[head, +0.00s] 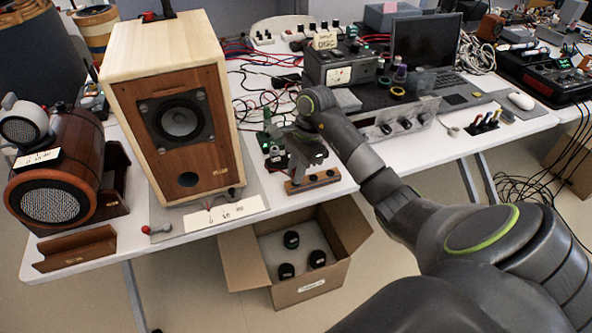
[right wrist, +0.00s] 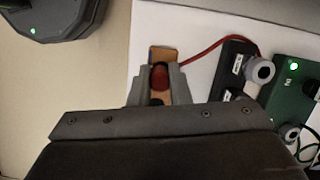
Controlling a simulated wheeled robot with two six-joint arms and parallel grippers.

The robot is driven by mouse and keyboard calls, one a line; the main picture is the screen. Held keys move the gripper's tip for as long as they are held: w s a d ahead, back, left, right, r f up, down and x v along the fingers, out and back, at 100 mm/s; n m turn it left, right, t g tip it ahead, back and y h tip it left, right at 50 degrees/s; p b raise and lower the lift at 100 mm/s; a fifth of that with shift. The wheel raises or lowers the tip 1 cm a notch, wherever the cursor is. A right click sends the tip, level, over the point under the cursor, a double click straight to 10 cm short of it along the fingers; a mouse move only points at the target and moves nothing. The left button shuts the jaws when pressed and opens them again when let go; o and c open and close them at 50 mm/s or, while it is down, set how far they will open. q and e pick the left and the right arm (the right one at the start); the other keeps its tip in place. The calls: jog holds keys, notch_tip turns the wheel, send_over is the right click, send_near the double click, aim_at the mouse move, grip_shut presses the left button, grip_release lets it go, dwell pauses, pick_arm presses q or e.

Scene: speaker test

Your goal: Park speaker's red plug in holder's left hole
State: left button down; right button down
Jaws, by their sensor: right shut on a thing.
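In the right wrist view, the red plug (right wrist: 160,77) sits between the two grey fingers of my right gripper (right wrist: 158,92), which is shut on it. A red cable runs off to the right. The wooden holder (right wrist: 162,54) shows just past the plug, mostly hidden by the fingers. In the head view, the holder (head: 318,181) lies at the table's front edge, and my right gripper (head: 297,170) points down at its left part. Whether the plug is in a hole is hidden. The wooden speaker (head: 188,178) stands to the left. My left gripper is not in view.
A red-and-grey connector (head: 156,229) lies near the table's front left edge. A brown round speaker (head: 88,150) stands at the far left. An open cardboard box (head: 305,288) with black round items is below the table edge. Green and black devices (right wrist: 296,88) sit right of the holder.

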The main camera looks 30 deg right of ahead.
jog(key=shift+f, duration=0.3)
jog(key=c, duration=1.3)
grip_release()
jog(key=shift+r, duration=0.2)
jog(key=shift+r+p, duration=0.45)
jog(key=shift+r, duration=0.8)
jog(key=shift+r+p, duration=2.35)
jog(key=shift+r, duration=0.05)
